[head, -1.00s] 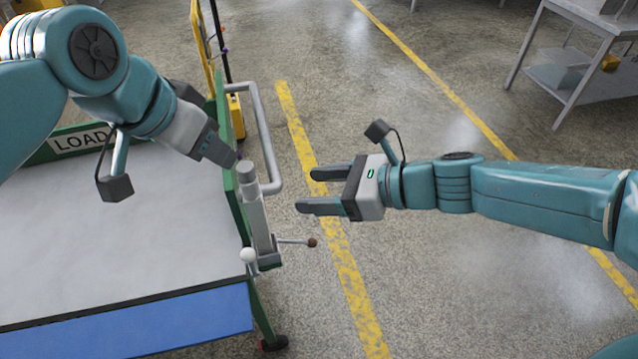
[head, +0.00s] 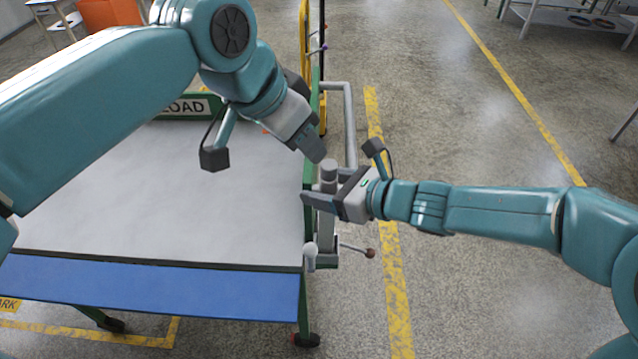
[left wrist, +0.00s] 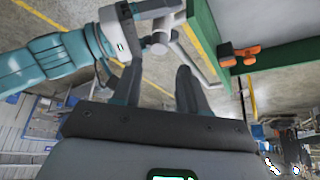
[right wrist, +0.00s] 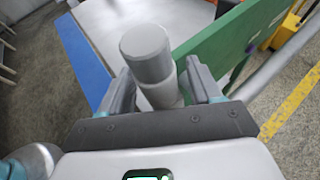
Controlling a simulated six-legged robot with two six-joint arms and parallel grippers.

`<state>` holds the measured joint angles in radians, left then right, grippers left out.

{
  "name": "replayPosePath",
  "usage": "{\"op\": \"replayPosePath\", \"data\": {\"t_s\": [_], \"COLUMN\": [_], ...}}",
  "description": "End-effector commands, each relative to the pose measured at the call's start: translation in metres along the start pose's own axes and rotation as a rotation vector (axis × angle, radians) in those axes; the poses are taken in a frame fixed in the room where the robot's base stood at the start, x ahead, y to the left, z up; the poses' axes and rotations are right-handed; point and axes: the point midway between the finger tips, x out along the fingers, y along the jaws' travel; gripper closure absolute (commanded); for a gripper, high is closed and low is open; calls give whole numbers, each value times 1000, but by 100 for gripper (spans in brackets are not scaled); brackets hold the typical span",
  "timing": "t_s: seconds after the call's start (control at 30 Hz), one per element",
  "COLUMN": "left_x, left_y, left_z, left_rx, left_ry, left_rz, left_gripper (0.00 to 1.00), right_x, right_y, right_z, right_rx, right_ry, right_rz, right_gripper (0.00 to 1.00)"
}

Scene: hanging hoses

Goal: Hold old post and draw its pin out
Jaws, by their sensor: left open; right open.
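The old post (head: 327,230) is a grey upright cylinder at the near right corner of the cart, its foot in a bracket. My right gripper (head: 324,186) is open, with its fingers on either side of the post near the top; the post's top (right wrist: 147,50) stands between them in the right wrist view. A thin rod with a dark red knob (head: 369,253), likely the pin, sticks out right from the bracket. A white ball knob (head: 310,249) is at the bracket's left. My left gripper (head: 318,156) is open and empty, just above the post; the post's top shows beyond its fingers (left wrist: 158,46).
The cart's grey deck (head: 180,190) with a blue front edge (head: 150,287) lies left of the post. A green side board (right wrist: 230,40) and grey tube rail (head: 350,120) stand close behind it. The floor right of the cart is clear.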

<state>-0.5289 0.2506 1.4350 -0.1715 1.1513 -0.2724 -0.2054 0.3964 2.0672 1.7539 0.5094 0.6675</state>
Motion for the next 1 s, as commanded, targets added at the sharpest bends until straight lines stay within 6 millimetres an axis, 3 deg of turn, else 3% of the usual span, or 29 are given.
{"op": "replayPosePath", "data": {"t_s": [0.2,0.47,0.63,0.77,0.8,0.83,0.9,1.0], "left_x": [0,0,0,0,0,0,-1,-22], "left_y": [0,0,0,0,0,0,2,-1], "left_z": [0,0,0,0,0,0,7,5], "left_rx": [0,0,0,0,1,7,39,98], "left_ry": [0,0,0,0,0,-2,-35,-64], "left_rz": [0,0,0,0,0,1,12,31], "left_gripper": [57,57,57,57,44,40,40,40], "right_x": [16,17,17,17,17,17,17,17], "right_y": [0,0,0,0,0,0,0,0], "right_z": [0,0,0,-1,-1,-1,-1,-2], "right_rx": [0,0,0,1,1,1,2,2], "right_ry": [1,1,1,2,2,2,3,3], "right_rz": [0,-1,0,0,0,0,0,0], "right_gripper": [37,37,89,92,92,92,92,92]}}
